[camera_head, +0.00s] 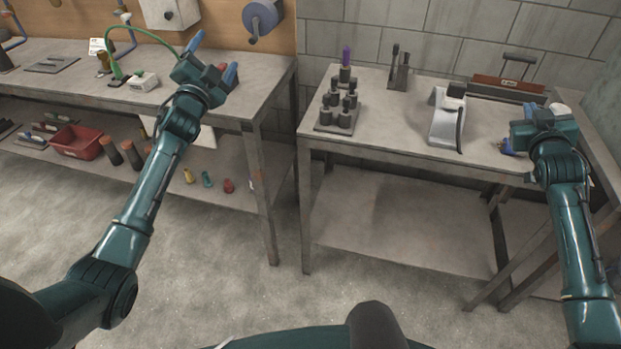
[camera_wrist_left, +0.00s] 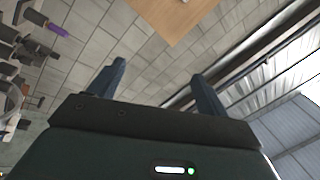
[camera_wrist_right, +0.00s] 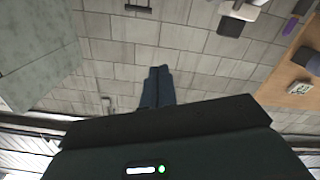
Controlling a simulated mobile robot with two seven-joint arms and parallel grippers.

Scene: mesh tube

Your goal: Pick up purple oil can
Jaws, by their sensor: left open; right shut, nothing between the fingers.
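A slim purple item (camera_head: 346,56) stands upright among black tool holders (camera_head: 338,105) on the right table. It also shows in the left wrist view (camera_wrist_left: 57,29) and the right wrist view (camera_wrist_right: 290,25); I cannot tell whether it is an oil can. Small yellow (camera_head: 188,176), teal (camera_head: 207,179) and red (camera_head: 228,185) bottles stand on the left bench's lower shelf. No purple one shows there. My left gripper (camera_head: 213,57) is open and empty, raised over the left bench. My right gripper (camera_head: 530,113) is shut and empty, raised over the right table's right end.
A grey metal stand (camera_head: 447,118) and a red-brown toolbox (camera_head: 507,88) are on the right table. A red bin (camera_head: 77,142) and orange-dark cylinders (camera_head: 131,154) are on the lower left shelf. A gap separates the two tables. The floor in front is clear.

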